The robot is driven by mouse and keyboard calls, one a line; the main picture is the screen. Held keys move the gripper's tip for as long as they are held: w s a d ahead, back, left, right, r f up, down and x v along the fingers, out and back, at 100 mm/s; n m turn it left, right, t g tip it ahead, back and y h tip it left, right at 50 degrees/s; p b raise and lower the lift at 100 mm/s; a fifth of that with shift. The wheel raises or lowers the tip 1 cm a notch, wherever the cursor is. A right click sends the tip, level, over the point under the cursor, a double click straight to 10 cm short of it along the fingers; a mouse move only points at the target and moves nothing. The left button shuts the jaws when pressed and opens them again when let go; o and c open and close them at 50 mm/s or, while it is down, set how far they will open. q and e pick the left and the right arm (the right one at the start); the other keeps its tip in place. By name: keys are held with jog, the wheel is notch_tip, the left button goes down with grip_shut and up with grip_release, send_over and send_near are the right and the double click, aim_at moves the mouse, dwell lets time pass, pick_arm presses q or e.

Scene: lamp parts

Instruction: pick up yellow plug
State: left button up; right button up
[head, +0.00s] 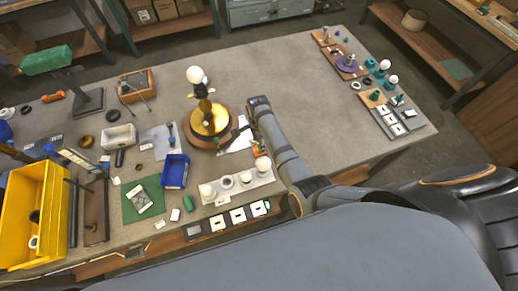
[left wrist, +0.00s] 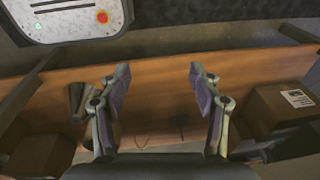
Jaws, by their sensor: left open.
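I cannot make out a yellow plug for certain in either view. A small patch of yellow, red and green (head: 260,147) lies on the table beside my right arm, too small to identify. My left gripper (left wrist: 157,80) is open and empty in the left wrist view, over a brown wooden surface (left wrist: 155,115); it is not seen in the head view. My right arm reaches over the table in the head view. Its gripper (head: 238,133) appears dark beside the lamp's round base, and its jaws are not clear.
A brass lamp with a white bulb (head: 196,76) stands mid-table. A yellow bin (head: 22,215), a blue bin (head: 174,171) and a white tray (head: 236,187) stand to the left and front. A cardboard box (left wrist: 285,108) is right in the left wrist view.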

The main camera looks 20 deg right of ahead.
notch_tip(320, 180, down, 4)
jog(key=b, duration=0.4)
jog(key=shift+a+f, duration=0.1)
jog(key=shift+f, duration=0.05)
jog(key=shift+w, duration=0.1)
grip_shut()
